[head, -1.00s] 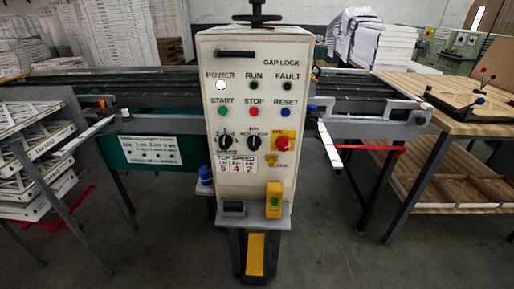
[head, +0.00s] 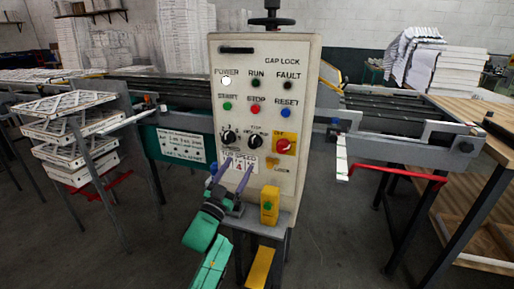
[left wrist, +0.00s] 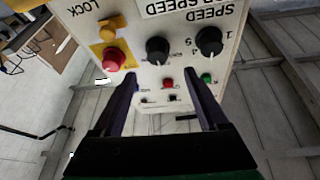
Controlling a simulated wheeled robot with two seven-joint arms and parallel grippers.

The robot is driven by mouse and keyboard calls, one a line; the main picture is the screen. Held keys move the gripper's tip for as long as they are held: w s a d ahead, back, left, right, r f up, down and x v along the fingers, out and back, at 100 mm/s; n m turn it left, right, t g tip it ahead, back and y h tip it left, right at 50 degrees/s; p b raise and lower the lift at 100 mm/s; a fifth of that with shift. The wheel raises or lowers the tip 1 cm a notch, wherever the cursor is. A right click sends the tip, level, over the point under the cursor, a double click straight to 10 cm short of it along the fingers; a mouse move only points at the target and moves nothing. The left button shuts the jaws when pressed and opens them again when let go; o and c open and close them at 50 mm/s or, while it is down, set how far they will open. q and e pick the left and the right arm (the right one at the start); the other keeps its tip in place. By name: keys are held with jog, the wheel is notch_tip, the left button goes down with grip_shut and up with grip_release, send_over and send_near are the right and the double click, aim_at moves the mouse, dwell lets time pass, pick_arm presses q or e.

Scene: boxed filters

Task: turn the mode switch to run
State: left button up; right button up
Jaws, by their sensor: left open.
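The mode switch (head: 255,141) is a black knob on the front of the white control panel, left of the red stop button on its yellow plate. Its labels and pointer are too small to read surely. It shows in the left wrist view (left wrist: 158,48), which sees the panel upside down. My left gripper (head: 239,163) is open and empty, its two purple fingers pointing up at the panel just below the knobs. In the left wrist view its dark fingers (left wrist: 160,76) stand apart to either side of the switch's column, not closed on it. My right gripper is not in view.
A similar speed knob (head: 228,137) sits left of the switch, and the red stop button (head: 284,146) is close on its right. The power lamp (head: 226,80) is lit white; the run lamp (head: 256,83) looks dark. A yellow box (head: 269,206) stands on the ledge below.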

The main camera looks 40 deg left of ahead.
aim_at(252, 145)
pick_arm(q)
jog(key=p+x, duration=0.1)
jog(key=x, duration=0.8)
jog(key=shift+w+d, duration=0.1)
jog(key=shift+w, duration=0.1)
jog(key=shift+s+r, duration=0.1)
grip_shut()
